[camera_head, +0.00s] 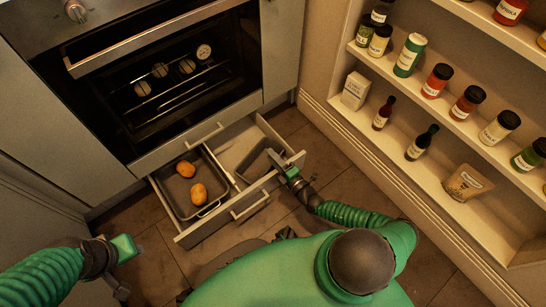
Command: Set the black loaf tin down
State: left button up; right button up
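The black loaf tin (258,160) is at the right side of the open drawer (240,200) under the oven, set at an angle to the drawer's walls. It looks empty. I cannot tell whether it rests on the drawer floor or hangs just above it. My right gripper (287,166) is at the tin's right end, over the drawer's right front corner, and hides that end. The fingers are too small to show whether they are shut on the rim. My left gripper (126,247) is low on the left, away from the drawer and the tin, with nothing visible in it.
The oven (160,75) stands above. Shelves (440,140) of jars and bottles line the right. The tiled floor (330,165) between is clear.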

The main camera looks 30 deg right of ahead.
jog(key=s+p, duration=0.1)
jog(key=s+r, duration=0.1)
jog(key=s+p, duration=0.1)
jog(key=shift+s+d+r+p, duration=0.2)
jog(key=shift+s+r+p, duration=0.05)
jog(key=shift+r+p, duration=0.15)
jog(key=s+p, duration=0.2)
jog(key=s, duration=0.6)
jog(key=s+a+r+n+g+y, duration=0.4)
jog(key=n+g, duration=0.5)
jog(key=n, duration=0.5)
jog(key=s+a+r+n+g+y, duration=0.2)
jog(key=s+r+n+g+y, duration=0.45)
jog(key=n, duration=0.85)
jog(key=w+a+r+n+h, duration=0.3)
jog(key=r+n+h, duration=0.3)
jog(key=r+n, duration=0.3)
jog(key=w+a+r+n+h, duration=0.3)
jog(key=r+n+h, duration=0.3)
jog(key=r+n, duration=0.4)
jog(key=n, duration=0.5)
jog(key=shift+d, duration=0.1)
